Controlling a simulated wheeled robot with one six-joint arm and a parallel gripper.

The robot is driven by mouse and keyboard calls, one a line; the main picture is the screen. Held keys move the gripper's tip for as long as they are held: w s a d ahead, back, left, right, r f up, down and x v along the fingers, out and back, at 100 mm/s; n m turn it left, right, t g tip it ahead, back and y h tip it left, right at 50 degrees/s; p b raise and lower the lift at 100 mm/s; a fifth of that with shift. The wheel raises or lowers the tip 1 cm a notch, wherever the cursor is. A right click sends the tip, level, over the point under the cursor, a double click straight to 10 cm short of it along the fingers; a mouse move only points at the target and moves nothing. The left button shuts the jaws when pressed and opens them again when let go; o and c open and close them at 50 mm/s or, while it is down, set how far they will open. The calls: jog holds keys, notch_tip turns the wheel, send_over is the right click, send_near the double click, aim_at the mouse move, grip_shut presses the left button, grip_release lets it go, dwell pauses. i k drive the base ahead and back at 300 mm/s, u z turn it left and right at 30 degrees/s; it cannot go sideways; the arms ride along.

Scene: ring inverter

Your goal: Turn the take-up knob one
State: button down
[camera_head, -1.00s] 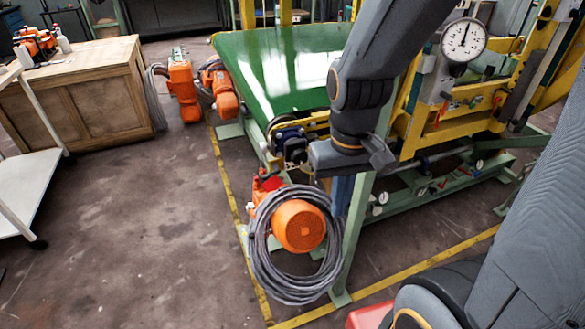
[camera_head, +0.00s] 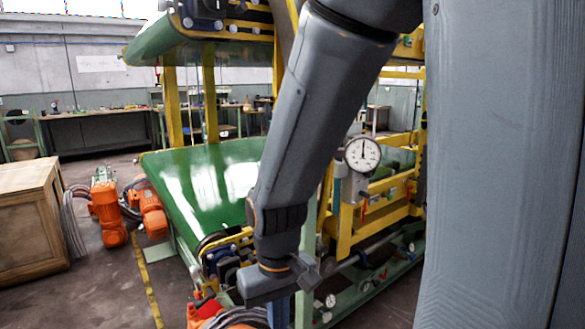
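The green conveyor belt (camera_head: 200,185) slopes on a yellow and green frame in the middle of the camera_head view. Dark blue blocks and dark round parts (camera_head: 222,262) sit at its near end, just left of my wrist. I cannot pick out the take-up knob for sure; my arm covers part of this end. My grey arm comes down from the top, and its wrist stands in front of the belt's near corner. My gripper (camera_head: 318,270) shows at most as a small dark piece right of the wrist; its fingers cannot be made out.
A round dial gauge (camera_head: 362,154) stands on the frame right of my arm. Orange motors (camera_head: 107,210) with coiled cables stand on the floor at left, beside a wooden cabinet (camera_head: 32,225). Another orange motor (camera_head: 235,318) is at the bottom edge. Floor is open at lower left.

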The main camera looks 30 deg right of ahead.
aim_at(195, 272)
jog(key=k, duration=0.5)
jog(key=u, duration=1.55)
jog(key=i, duration=1.1)
jog(key=z, duration=1.85)
